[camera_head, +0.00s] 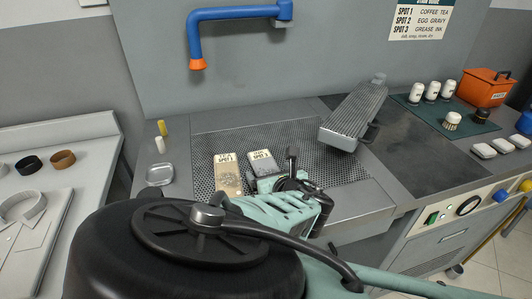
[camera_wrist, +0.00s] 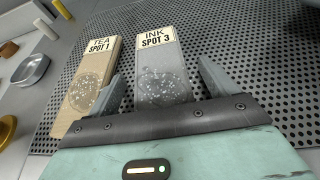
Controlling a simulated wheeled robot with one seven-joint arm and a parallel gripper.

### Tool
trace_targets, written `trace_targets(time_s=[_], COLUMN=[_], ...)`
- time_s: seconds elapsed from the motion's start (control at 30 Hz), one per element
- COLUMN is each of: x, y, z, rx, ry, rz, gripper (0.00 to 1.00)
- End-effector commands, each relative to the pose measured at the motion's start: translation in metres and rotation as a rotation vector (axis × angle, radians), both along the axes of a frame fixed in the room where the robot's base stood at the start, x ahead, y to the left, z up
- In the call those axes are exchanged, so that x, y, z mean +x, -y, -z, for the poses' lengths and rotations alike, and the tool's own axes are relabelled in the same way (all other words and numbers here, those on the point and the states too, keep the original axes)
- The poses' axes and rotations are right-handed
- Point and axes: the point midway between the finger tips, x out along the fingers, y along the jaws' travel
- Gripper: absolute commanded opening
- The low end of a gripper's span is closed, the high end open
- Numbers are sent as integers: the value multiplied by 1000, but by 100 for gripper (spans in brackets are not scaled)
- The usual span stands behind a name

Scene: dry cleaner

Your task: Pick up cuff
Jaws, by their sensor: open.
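Two flat labelled pieces lie side by side on the perforated board (camera_head: 345,172). The tan one, marked "TEA SPOT 1" (camera_head: 228,176), has a dark round stain and also shows in the wrist view (camera_wrist: 88,90). The grey one, marked "INK SPOT 3" (camera_head: 263,162), has a speckled round stain (camera_wrist: 160,80). I cannot tell for sure which thing is the cuff. My gripper (camera_wrist: 162,85) is open, with its fingers either side of the grey piece in the wrist view. Whether they touch it is unclear. The gripper's own body hides the piece's near end.
A grey sleeve-shaped board (camera_head: 352,118) stands to the right. A blue pipe with an orange nozzle (camera_head: 197,64) hangs above. A metal dish (camera_head: 160,174) and small bottles sit left. Black (camera_head: 28,165) and brown rings (camera_head: 63,159) lie by a folded shirt (camera_head: 30,225).

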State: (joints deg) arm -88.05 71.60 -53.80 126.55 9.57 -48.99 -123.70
Motion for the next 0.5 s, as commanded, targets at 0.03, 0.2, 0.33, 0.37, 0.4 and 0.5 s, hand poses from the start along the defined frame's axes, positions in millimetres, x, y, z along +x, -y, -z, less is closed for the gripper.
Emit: trace_targets(time_s=[0.03, 0.2, 0.33, 0.37, 0.4, 0.5], x=[0, 0, 0, 0, 0, 0], y=[0, 0, 0, 0, 0, 0], z=[0, 0, 0, 0, 0, 0], rx=[0, 0, 0, 0, 0, 0], ry=[0, 0, 0, 0, 0, 0], rz=[0, 0, 0, 0, 0, 0], gripper=[85, 63, 38, 37, 37, 37])
